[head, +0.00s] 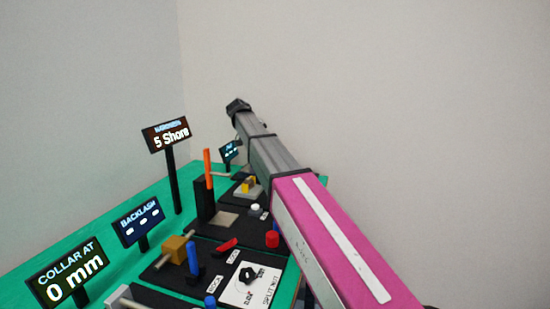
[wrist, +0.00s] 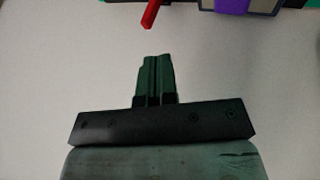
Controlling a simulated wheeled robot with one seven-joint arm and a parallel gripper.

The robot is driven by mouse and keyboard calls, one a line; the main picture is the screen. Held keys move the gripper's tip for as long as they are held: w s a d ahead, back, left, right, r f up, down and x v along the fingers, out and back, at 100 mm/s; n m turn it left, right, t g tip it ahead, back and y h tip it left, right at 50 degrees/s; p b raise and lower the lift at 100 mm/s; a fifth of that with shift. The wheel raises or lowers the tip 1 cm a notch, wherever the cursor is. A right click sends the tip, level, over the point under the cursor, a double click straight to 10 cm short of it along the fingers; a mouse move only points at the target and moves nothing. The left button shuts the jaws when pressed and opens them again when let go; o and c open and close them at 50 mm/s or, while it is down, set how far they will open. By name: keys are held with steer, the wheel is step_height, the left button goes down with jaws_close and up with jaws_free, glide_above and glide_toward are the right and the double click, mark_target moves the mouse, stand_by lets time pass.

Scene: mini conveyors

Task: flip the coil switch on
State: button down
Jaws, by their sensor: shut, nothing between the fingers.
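No label in view reads "coil", so I cannot tell which control is the coil switch. In the wrist view, my gripper (wrist: 155,56) has its two dark green fingers together with nothing between them. A red stick-like part (wrist: 150,14) lies beyond the fingertips, apart from them, at the top of that view. I cannot tell which part of the bench it is. In the head view, a red lever (head: 227,245) lies tilted on a black panel, and a black rotary knob (head: 249,276) sits on a white plate. My gripper's fingers cannot be made out there.
The green bench (head: 105,240) carries an orange post (head: 207,168), a blue post (head: 193,258), a red button (head: 272,239) and a wooden block (head: 174,249). Signs read "5 Shore" (head: 168,138), "BACKLASH" (head: 140,220) and "0 mm" (head: 70,275). My arm hides the bench's right side.

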steer(key=x, duration=1)
steer(key=shift+d+r+y, duration=0.15)
steer(key=shift+d+y, duration=0.2)
steer(key=shift+y, duration=0.15)
stand_by(0.5)
steer(key=shift+s+d+t, duration=0.15)
steer(key=shift+d+t, duration=0.05)
steer(key=shift+t, duration=0.1)
steer(key=d+y, duration=0.1)
steer(key=d+m+y, duration=0.1)
steer(key=y, duration=0.1)
steer(key=shift+s+r+t, duration=0.15)
steer(key=shift+s+t, duration=0.25)
steer(key=d+y, duration=0.1)
steer(key=d+t+y, duration=0.1)
steer(key=y, duration=0.1)
steer(key=shift+s+m+y, duration=0.3)
steer(key=shift+s+m, duration=0.1)
steer(key=shift+w+t, duration=0.1)
steer(key=shift+t, duration=0.2)
steer(key=shift+a+f, duration=0.15)
steer(key=shift+f, duration=0.1)
